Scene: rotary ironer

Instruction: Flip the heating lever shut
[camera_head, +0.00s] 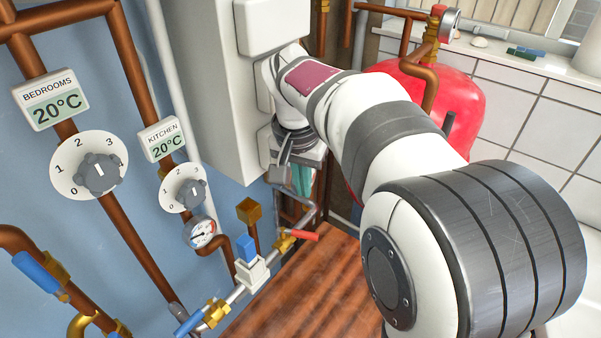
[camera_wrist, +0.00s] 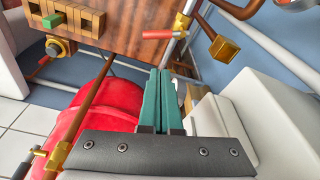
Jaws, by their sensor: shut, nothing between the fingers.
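A red-handled valve lever (camera_head: 303,236) sits on the pipe run just above the wooden surface, joined to a brass fitting. A red handle (camera_wrist: 160,34) also shows in the wrist view, beyond the fingertips, beside a pale pipe. Several blue levers also show, one (camera_head: 247,247) on a white valve body; no label tells which is the heating lever. My gripper (camera_head: 302,192) has teal fingers pointing down, above and apart from the red lever. In the wrist view its fingers (camera_wrist: 160,73) lie together with nothing between them.
A red tank (camera_head: 460,98) stands behind my arm. A white cabinet (camera_head: 205,80) is close to my wrist. Copper pipes and dials (camera_head: 98,172) line the blue wall. A wooden surface (camera_head: 290,290) lies below; a slotted wooden block (camera_wrist: 85,22) shows in the wrist view.

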